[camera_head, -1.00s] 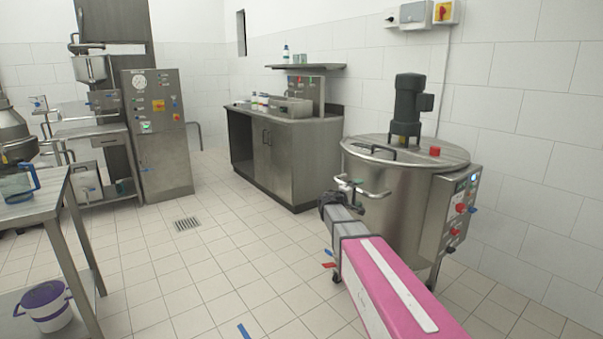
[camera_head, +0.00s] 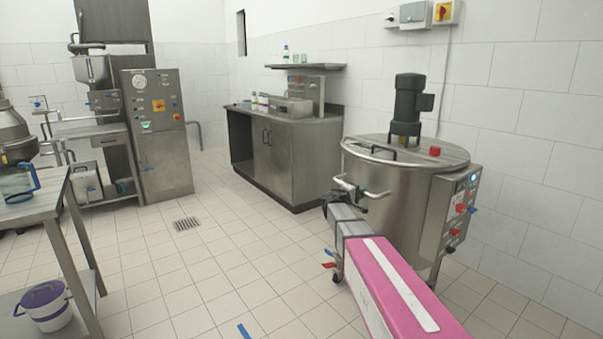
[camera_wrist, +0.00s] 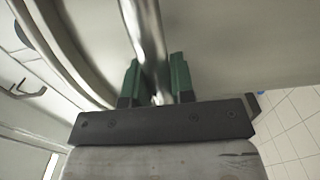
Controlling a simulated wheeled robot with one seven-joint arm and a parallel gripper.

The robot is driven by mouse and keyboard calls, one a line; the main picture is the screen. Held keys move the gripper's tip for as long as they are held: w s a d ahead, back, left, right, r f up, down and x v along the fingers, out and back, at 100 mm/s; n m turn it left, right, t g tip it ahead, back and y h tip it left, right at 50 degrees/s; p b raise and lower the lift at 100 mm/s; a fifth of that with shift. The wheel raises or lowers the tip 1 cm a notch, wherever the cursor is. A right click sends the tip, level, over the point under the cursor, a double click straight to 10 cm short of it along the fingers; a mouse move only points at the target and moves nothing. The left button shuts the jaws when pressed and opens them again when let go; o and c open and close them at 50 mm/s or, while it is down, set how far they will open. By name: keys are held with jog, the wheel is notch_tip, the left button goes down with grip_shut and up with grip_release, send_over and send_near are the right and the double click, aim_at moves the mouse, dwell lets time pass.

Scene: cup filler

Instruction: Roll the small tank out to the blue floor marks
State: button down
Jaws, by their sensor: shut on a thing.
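The small tank (camera_head: 395,200) is a round steel vessel on wheeled legs, with a lid, a dark motor on top and a control box on its right side. It stands close to the tiled wall on the right. A steel push handle (camera_head: 362,190) sticks out from its front. My gripper (camera_wrist: 158,85) is shut on this handle, with the bar running between its two green fingers. A blue floor mark (camera_head: 244,331) lies on the tiles at the bottom of the head view. Red and blue marks (camera_head: 329,259) lie by the tank's front wheel.
A steel counter (camera_head: 290,160) stands behind and left of the tank. A steel table (camera_head: 35,200) with a blue-handled jug and a white bucket (camera_head: 45,305) below it stands at the left. The tiled floor between is clear, with a drain grate (camera_head: 187,224).

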dwell(0.3)
jog(key=v, duration=3)
dwell(1.2)
jog(key=v, duration=3)
dwell(1.3)
